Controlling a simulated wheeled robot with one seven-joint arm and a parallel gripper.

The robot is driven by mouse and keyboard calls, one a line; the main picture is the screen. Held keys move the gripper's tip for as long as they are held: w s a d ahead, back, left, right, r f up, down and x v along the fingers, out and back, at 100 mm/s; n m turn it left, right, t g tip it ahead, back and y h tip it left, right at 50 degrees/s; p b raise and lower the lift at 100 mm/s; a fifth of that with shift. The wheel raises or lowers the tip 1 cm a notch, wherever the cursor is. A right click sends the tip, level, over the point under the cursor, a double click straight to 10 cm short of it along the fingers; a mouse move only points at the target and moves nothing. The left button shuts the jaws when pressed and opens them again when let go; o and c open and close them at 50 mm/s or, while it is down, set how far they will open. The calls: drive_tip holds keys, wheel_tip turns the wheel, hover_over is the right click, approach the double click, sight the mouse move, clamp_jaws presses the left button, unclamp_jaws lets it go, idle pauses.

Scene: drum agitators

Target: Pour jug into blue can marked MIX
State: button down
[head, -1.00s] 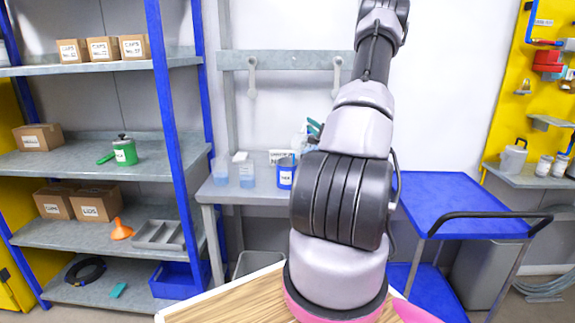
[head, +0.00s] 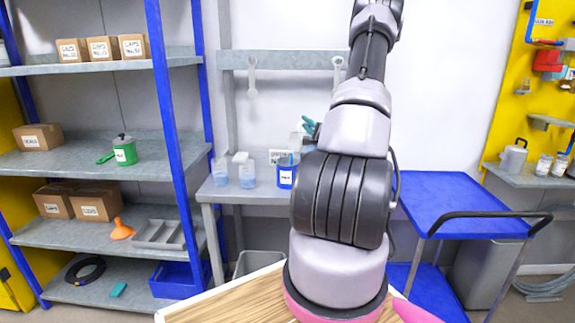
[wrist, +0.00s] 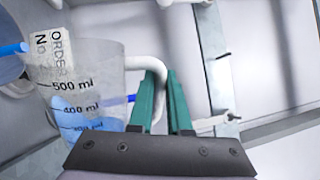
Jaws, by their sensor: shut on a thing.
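The jug (wrist: 100,62) is clear, with printed marks including 500 ml and 400 ml, and holds blue liquid. My gripper (wrist: 164,82) is shut on its white handle with green fingers. In the head view the jug (head: 298,143) is a small pale shape above the bench, partly hidden by my arm, with my gripper (head: 311,124) beside it. The blue can (head: 286,177) with a white label stands on the bench just below the jug. Its label is too small to read. I cannot tell the jug's tilt, and no stream shows.
Two clear containers with blue liquid (head: 220,172) (head: 246,172) stand left of the can on the grey bench (head: 216,192). A white card (head: 277,157) stands behind. An order card (wrist: 47,48) shows beside the jug. A blue cart (head: 455,205) is at right.

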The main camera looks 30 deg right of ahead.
drive_tip(key=shift+a+r+n, duration=0.25)
drive_tip(key=shift+a+n, duration=0.4)
drive_tip(key=shift+n, duration=0.05)
drive_tip(key=shift+a+r, duration=0.1)
drive_tip(key=shift+a, duration=0.1)
drive_tip(key=d+m, duration=0.1)
drive_tip(key=d, duration=0.1)
drive_tip(key=d+f+m, duration=0.2)
drive_tip(key=d, duration=0.1)
drive_tip(key=shift+d+m+h, duration=0.3)
drive_tip(key=shift+m+h, duration=0.1)
drive_tip(key=shift+w+a+f+m, duration=0.1)
drive_tip(key=shift+a+f+m, duration=0.1)
drive_tip(key=shift+m, duration=0.1)
drive_tip(key=shift+d+f+m, duration=0.25)
drive_tip(key=shift+d+m, duration=0.15)
drive_tip(key=d+f+m+g+h+b, duration=0.1)
drive_tip(key=d+f+m+g, duration=0.1)
drive_tip(key=d+f+m, duration=0.6)
drive_tip(key=shift+d+f+m+g+h, duration=0.15)
drive_tip(key=shift+d+m+g+h, duration=0.2)
drive_tip(key=shift+d+m, duration=1.75)
drive_tip(key=shift+a+m, duration=0.8)
drive_tip(key=shift+a, duration=0.05)
